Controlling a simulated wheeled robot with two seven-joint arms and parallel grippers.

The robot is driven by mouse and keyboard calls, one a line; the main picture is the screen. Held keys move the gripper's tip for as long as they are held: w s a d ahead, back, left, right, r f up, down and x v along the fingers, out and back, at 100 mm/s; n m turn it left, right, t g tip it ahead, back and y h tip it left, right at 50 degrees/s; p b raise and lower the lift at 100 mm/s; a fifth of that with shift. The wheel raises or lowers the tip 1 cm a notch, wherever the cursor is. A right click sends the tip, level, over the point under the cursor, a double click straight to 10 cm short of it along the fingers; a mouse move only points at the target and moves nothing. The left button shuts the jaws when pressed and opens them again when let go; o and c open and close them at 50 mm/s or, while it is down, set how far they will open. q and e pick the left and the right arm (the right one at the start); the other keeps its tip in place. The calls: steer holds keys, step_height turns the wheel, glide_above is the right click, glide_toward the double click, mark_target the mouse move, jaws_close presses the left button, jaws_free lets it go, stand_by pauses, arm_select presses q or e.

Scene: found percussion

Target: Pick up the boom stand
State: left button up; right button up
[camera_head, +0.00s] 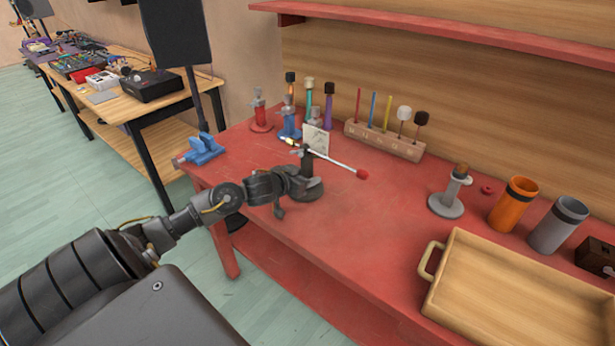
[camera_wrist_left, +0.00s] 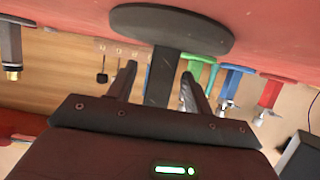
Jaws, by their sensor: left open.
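The boom stand (camera_head: 308,192) stands upright on the red table, with a round black base, a short dark post and a thin slanting rod with a red tip pointing right. My left gripper (camera_head: 296,182) reaches it from the left, low at the post. In the left wrist view, which is upside down, the stand's post (camera_wrist_left: 161,78) lies between the two open fingers of my left gripper (camera_wrist_left: 158,72), with the base beyond the fingertips. Gaps seem to show on both sides of the post; contact cannot be made out. My right gripper is out of view.
Behind the stand are blue and red holders (camera_head: 261,112) with mallets and a wooden mallet rack (camera_head: 384,140). A wooden tray (camera_head: 446,262), a grey holder (camera_head: 446,203), and orange (camera_head: 513,204) and grey cups (camera_head: 557,226) stand right. The table's middle is clear.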

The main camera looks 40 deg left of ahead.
arm_select(q)
steer(key=shift+w+f, duration=0.1)
steer(key=shift+w, duration=0.2)
steer(key=shift+c, duration=0.3)
jaws_close()
